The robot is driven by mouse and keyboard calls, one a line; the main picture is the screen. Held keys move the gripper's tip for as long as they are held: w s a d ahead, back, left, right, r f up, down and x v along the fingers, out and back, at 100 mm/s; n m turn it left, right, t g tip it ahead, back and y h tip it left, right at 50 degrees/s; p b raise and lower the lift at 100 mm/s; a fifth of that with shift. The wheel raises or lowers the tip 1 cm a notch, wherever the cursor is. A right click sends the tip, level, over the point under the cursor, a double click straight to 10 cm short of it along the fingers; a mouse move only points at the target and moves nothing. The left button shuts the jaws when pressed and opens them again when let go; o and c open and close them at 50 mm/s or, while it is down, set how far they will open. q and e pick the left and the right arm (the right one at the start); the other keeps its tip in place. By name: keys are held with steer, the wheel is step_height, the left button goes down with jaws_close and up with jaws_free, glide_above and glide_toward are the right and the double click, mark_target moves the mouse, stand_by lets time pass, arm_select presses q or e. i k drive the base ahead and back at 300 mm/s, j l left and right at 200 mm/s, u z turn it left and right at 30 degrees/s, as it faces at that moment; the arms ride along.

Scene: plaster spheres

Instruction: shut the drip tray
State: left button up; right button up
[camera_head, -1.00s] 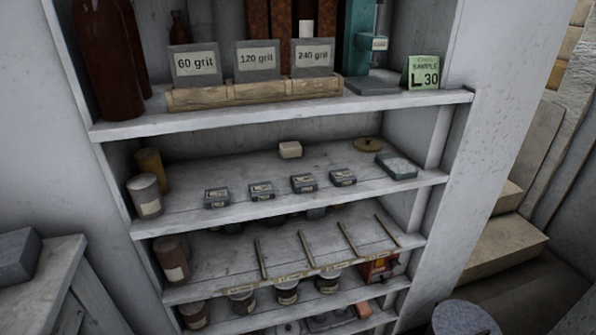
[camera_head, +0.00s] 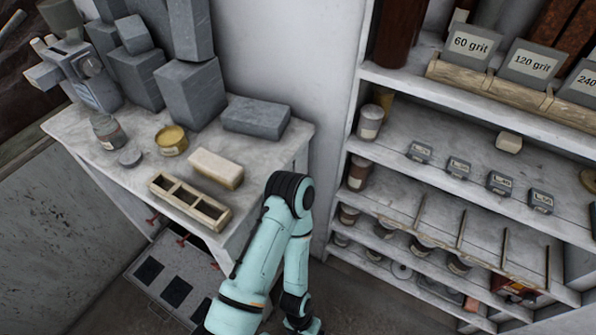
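No part in view can be surely told as the drip tray. A grey panel with several dark square openings (camera_head: 168,284) sits low in front of the white workbench (camera_head: 290,140), at the lower left; whether it is the tray, and how far out it stands, I cannot tell. Small red pegs or handles (camera_head: 183,240) show just above it, under the bench's front edge. One teal arm of mine rises from the bottom, bends at the elbow and drops down again, covering the area right of the panel. Neither gripper's fingers show.
The bench holds a grey machine (camera_head: 92,85), grey blocks (camera_head: 190,92), a yellow tin (camera_head: 171,140), a jar (camera_head: 108,131), a cream block (camera_head: 216,168) and a wooden compartment tray (camera_head: 189,200). A white shelf unit (camera_head: 362,115) stands at right. Some floor (camera_head: 345,305) is clear between them.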

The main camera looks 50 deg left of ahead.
mark_target(184, 282)
steer(key=k+z, duration=0.1)
steer(key=z, duration=0.75)
steer(key=k+l+z, duration=0.1)
steer(key=z, duration=0.35)
steer(key=l+z, duration=0.1)
steer(key=z, duration=0.35)
steer(key=k+l+z, duration=0.1)
steer(key=z, duration=0.3)
steer(key=l+z, duration=0.15)
steer(key=z, duration=0.3)
steer(key=k+l+u, duration=0.2)
steer(key=l+u, duration=0.2)
steer(key=l, duration=0.2)
steer(key=u, duration=0.6)
steer(key=l+u, duration=0.1)
steer(key=u, duration=0.5)
steer(key=k+u, duration=0.1)
steer(key=u, duration=1.65)
steer(key=k+u, duration=0.1)
steer(key=u, duration=0.5)
steer(key=j+u, duration=0.1)
steer(key=u, duration=1.1)
steer(key=i+j+z, duration=0.1)
steer(key=z, duration=0.6)
steer(key=i+j+z, duration=0.4)
steer(key=j, duration=0.25)
steer(key=j+z, duration=0.2)
steer(key=i+j, duration=0.05)
steer(key=j, duration=0.1)
